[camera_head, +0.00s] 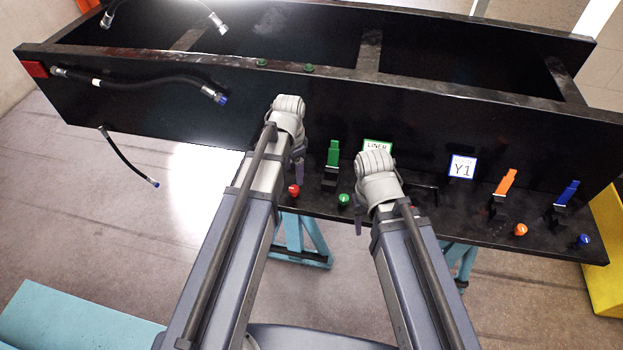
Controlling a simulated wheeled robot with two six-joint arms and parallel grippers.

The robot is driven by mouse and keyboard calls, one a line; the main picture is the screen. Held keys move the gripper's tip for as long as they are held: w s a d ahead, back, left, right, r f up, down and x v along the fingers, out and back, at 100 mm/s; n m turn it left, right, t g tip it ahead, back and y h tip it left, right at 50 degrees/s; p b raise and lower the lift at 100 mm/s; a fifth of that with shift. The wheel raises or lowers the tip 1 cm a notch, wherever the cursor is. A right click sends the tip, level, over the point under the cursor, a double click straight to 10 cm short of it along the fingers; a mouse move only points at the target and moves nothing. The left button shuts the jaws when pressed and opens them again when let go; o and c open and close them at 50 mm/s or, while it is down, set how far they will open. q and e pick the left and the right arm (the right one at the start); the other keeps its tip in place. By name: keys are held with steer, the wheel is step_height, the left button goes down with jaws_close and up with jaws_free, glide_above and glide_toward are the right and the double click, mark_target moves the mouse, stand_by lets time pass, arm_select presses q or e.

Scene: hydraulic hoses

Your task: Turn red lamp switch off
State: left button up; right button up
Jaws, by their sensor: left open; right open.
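A red round knob (294,190) is on the front ledge of the black panel, close to the tip of my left gripper. I cannot tell whether they touch. My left gripper (299,170) is open and mostly hidden behind its own wrist. A small red spot (414,208) shows behind my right arm. No red lever switch is visible; my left arm covers part of the panel there.
The black panel (450,125) carries a green lever (333,153), an orange lever (506,182) and a blue lever (568,191). An orange knob (520,230) and a blue knob (583,240) sit below. Black hoses (150,82) hang at the left. A yellow block (605,250) stands right.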

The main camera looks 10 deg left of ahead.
mark_target(294, 189)
arm_select(q)
steer(key=shift+w+a+f, duration=0.1)
steer(key=shift+a+f, duration=0.05)
steer(key=shift+f+b, duration=0.45)
steer(key=shift+b, duration=0.25)
step_height(294, 189, down, 7)
steer(key=b, duration=0.6)
steer(key=shift+r+b, duration=0.15)
steer(key=shift+b, duration=0.15)
steer(key=shift+r, duration=0.1)
jaws_close()
